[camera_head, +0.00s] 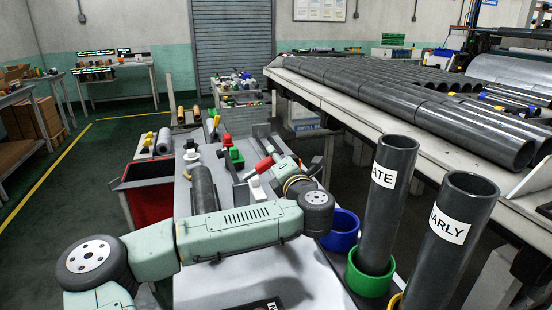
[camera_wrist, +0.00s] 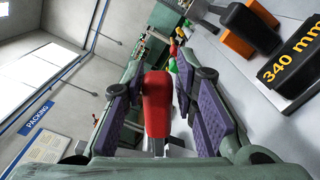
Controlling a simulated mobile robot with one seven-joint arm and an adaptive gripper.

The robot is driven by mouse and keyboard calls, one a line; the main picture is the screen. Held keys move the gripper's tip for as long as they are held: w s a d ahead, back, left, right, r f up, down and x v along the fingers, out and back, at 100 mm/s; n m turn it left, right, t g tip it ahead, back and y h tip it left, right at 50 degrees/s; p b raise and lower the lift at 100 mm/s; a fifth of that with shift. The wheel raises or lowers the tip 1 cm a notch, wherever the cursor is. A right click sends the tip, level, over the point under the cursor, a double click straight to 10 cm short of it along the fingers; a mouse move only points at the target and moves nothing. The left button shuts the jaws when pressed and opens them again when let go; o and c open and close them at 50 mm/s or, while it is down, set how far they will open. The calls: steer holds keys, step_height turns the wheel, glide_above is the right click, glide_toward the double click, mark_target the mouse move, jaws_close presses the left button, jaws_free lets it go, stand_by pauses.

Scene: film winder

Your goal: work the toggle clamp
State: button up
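The toggle clamp's red handle (camera_wrist: 157,100) stands between the two purple-padded fingers of my gripper (camera_wrist: 158,92) in the wrist view. The fingers are apart, with narrow gaps showing on both sides of the handle, so the gripper looks open around it. In the head view the red handle (camera_head: 264,164) is tilted over a white part on the grey bench (camera_head: 285,278), beside the end of my arm. My wrist and fingers hide part of the clamp there, and its base is mostly hidden in the wrist view.
Other clamps with a red knob (camera_head: 227,140) and a green part (camera_head: 236,157) stand just behind. A dark tube (camera_head: 203,190) lies to the left. A red bin (camera_head: 150,200) is at left.

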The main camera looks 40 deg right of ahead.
steer(key=shift+o, duration=1.4)
steer(key=v, duration=1.2)
stand_by(0.4)
